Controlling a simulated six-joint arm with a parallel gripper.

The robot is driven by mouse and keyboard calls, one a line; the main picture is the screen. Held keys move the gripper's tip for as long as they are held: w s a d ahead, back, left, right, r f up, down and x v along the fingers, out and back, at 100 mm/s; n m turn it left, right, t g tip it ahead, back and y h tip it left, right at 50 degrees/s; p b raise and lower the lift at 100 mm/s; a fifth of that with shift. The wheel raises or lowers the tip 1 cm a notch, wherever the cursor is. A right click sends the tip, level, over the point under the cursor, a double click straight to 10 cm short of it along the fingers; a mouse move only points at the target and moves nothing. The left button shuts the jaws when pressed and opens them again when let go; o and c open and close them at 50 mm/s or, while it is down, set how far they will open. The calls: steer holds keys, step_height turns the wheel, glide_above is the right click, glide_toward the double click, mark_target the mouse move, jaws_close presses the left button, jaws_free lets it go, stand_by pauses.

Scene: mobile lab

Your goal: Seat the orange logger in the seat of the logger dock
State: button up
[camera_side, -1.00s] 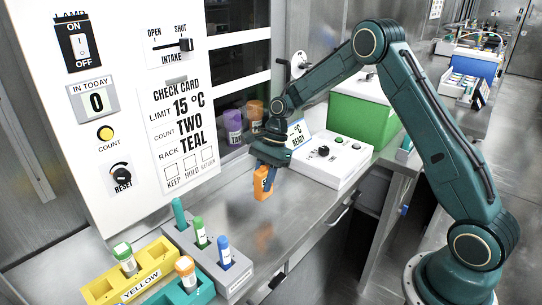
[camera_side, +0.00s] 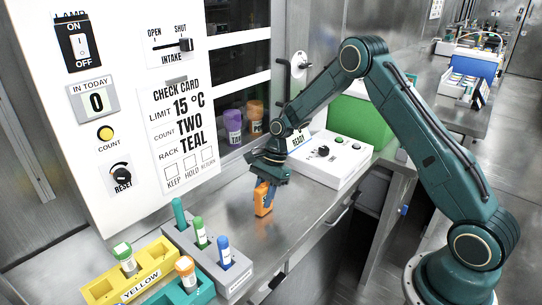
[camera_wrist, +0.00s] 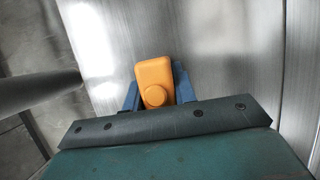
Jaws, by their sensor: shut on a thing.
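The orange logger (camera_side: 263,201) is a small upright block held just over or on the metal bench; I cannot tell whether its bottom touches. My gripper (camera_side: 267,189) points down from above and is shut on it. In the wrist view the logger (camera_wrist: 154,72) shows its face with a round knob, between the blue fingers of my gripper (camera_wrist: 157,93). I cannot clearly pick out the logger dock in either view.
A white control box (camera_side: 325,160) with knob and buttons stands behind my gripper. A grey rack (camera_side: 232,272), a yellow rack (camera_side: 155,262) and a teal rack (camera_side: 200,290) with tubes stand at front left. A white panel (camera_side: 130,120) rises at left. Bare bench lies around the logger.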

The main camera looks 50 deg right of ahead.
steer(key=o, duration=1)
steer(key=shift+f, duration=0.1)
steer(key=v, duration=1.2)
